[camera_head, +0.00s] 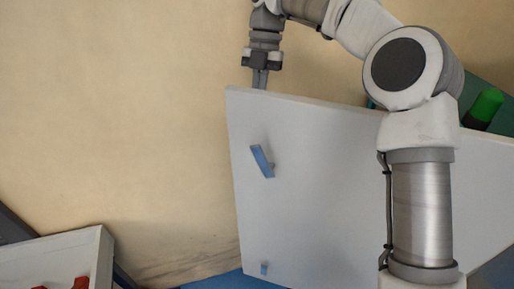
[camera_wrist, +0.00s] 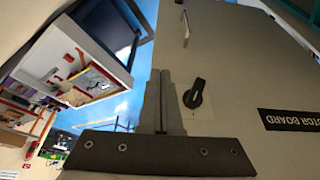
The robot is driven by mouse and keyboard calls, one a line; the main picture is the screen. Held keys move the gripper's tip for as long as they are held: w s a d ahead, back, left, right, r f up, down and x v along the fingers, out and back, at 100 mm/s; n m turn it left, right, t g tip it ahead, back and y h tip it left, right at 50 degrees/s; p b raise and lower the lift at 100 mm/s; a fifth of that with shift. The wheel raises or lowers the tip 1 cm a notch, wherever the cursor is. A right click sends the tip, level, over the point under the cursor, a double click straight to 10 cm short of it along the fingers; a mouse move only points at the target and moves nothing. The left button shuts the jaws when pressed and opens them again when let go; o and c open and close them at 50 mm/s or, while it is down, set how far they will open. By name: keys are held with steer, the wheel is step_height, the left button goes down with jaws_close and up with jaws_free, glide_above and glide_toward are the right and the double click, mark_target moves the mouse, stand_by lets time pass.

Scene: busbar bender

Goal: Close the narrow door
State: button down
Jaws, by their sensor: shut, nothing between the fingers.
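A pale grey door panel (camera_head: 320,165) stands open in the middle of the head view, with a small blue-grey bracket (camera_head: 262,161) on its face. I cannot tell for sure that it is the narrow door. My gripper (camera_head: 261,86) points down at the panel's top left corner; its fingers are together and empty. Whether they touch the panel is unclear. In the wrist view the shut fingers (camera_wrist: 165,76) lie beside the left edge of a grey panel (camera_wrist: 235,60). That panel bears a black knob (camera_wrist: 194,93), a slim handle (camera_wrist: 186,28) and a black label (camera_wrist: 298,123) ending "TOR BOARD".
A grey box with red parts (camera_head: 58,258) is at lower left in the head view. A green-topped object (camera_head: 484,107) stands behind the panel at right. A plain beige surface (camera_head: 110,110) fills the left. The wrist view shows a cluttered open-fronted unit (camera_wrist: 75,65) at left.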

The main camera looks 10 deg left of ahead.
mark_target(246, 159)
steer(key=shift+s+a+f+b, duration=0.1)
steer(key=shift+s+f+b, duration=0.6)
steer(key=shift+s+f, duration=0.75)
steer(key=shift+s+a+f+b, duration=0.1)
steer(key=shift+s+f+b, duration=0.6)
steer(key=shift+s+f, duration=0.75)
steer(key=shift+s+f+b, duration=0.7)
steer(key=shift+s+f, duration=0.35)
steer(key=shift+f, duration=0.8)
